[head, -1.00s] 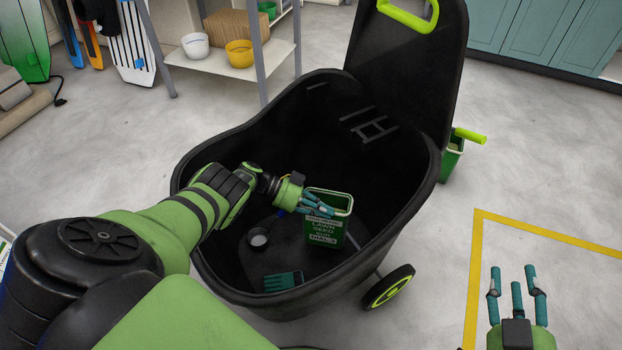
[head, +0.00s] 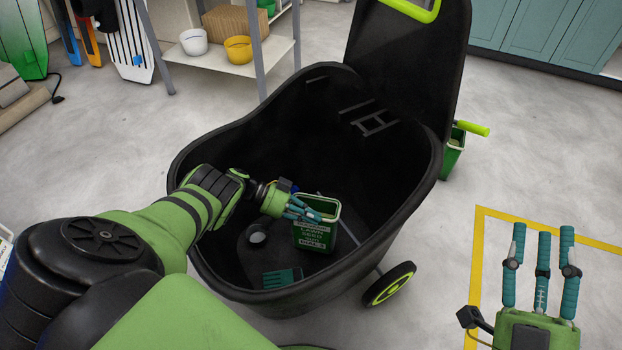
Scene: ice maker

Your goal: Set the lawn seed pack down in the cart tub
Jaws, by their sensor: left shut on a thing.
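The lawn seed pack (head: 316,237) is a green open-topped box with a white label, inside the black cart tub (head: 225,133). My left gripper (head: 318,214) is shut on the pack's upper left rim. The pack stands roughly upright, low in the tub near its front right wall; I cannot tell whether its base touches the tub floor. My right gripper (head: 542,262) is open and empty, outside the tub at the lower right, with its fingers pointing up the picture.
In the tub lie a teal fork-like tool (head: 282,278) and a small dark round object (head: 257,235). A wheel (head: 390,284) sticks out at the front right. Another green box (head: 452,155) hangs behind the tub. A shelf (head: 225,62) with bowls stands at the back.

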